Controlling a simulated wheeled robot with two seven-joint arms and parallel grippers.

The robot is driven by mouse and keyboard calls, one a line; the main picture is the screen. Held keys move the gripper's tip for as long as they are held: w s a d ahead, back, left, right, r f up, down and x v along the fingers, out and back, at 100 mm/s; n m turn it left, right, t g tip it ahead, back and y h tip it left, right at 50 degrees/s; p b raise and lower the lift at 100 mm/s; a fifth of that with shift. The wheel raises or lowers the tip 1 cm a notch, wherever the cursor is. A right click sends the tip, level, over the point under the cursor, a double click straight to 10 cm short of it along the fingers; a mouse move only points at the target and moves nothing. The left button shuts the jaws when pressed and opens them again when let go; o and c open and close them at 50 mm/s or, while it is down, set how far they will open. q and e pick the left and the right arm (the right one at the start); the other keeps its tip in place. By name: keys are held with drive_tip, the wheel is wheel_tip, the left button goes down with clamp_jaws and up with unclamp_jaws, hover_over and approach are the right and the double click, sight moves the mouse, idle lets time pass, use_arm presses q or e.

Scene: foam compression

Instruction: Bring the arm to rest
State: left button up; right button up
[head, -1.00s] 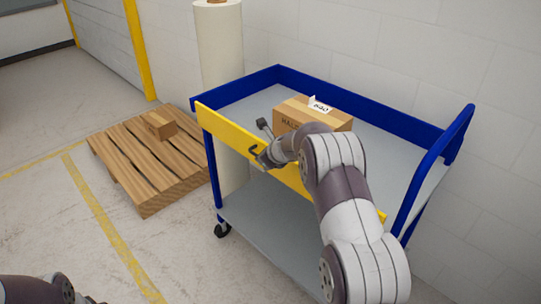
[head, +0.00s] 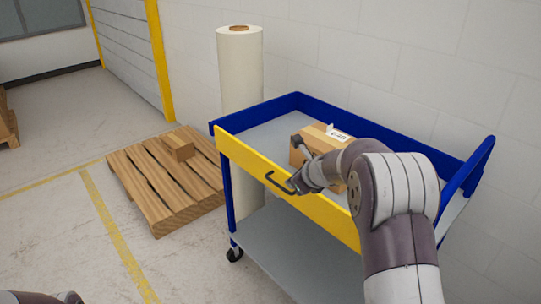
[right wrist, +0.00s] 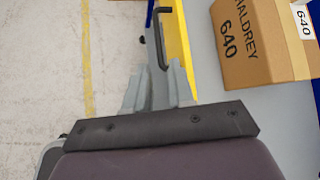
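My right arm reaches over the cart's front side in the head view. My right gripper (head: 291,184) is beside the black handle (head: 277,184) on the yellow panel (head: 250,160). In the right wrist view its two pale grey fingers (right wrist: 160,82) have a narrow gap between them, with the handle (right wrist: 160,38) just beyond the tips. I see nothing clearly held, though contact with the handle is hard to judge. Only a bit of my left arm shows at the bottom left corner of the head view; its gripper is out of view.
The blue cart (head: 345,115) carries a cardboard box (head: 314,136), marked HALDREY 640 in the wrist view (right wrist: 250,45). A wooden pallet (head: 150,195) with a small box (head: 178,146) and a white roll (head: 240,75) stand left of it.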

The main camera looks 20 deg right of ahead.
drive_tip(key=s+a+f+n+g+p, duration=0.2)
drive_tip(key=s+a+n+g, duration=0.1)
drive_tip(key=s+n, duration=0.5)
drive_tip(key=s+a+f+n+g+p, duration=0.1)
drive_tip(key=s+a+f+n+g, duration=0.1)
drive_tip(key=s+n, duration=0.55)
drive_tip(key=s+a+r+n+g+p, duration=0.1)
drive_tip(key=s+a+r+n+p, duration=0.2)
drive_tip(key=s+n, duration=0.4)
drive_tip(key=s+a+r+n+g+h+p, duration=0.1)
drive_tip(key=s+a+r+n+g+p, duration=0.1)
drive_tip(key=s+n, duration=0.5)
drive_tip(key=shift+a+r+n+p, duration=0.45)
drive_tip(key=shift+a+r+p, duration=0.1)
drive_tip(key=shift+p, duration=0.35)
drive_tip(key=shift+s, duration=0.1)
